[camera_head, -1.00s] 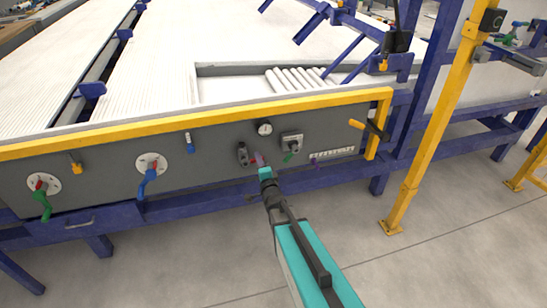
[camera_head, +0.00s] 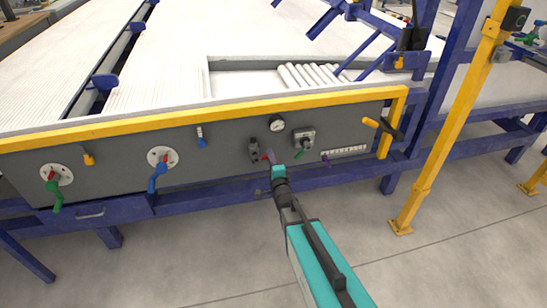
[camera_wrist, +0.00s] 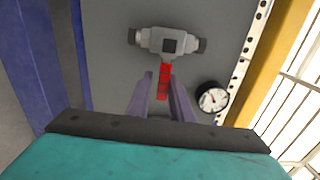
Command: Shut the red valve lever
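The red valve lever (camera_wrist: 163,82) shows in the wrist view. It extends from a grey valve body (camera_wrist: 168,41) toward my gripper, at right angles to the body's length. My gripper (camera_wrist: 163,98) is open, with one finger on each side of the lever's end and small gaps visible beside it. In the head view, my gripper (camera_head: 270,157) is at the grey panel, just right of the dark valve body (camera_head: 254,150). The lever is small there and partly mixed with the fingertips. Whether a finger touches the lever cannot be told.
Blue-handled (camera_head: 158,176) and green-handled (camera_head: 54,190) valves are to the left. A yellow rail (camera_head: 200,118) runs above the panel. A yellow post (camera_head: 440,130) stands at right.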

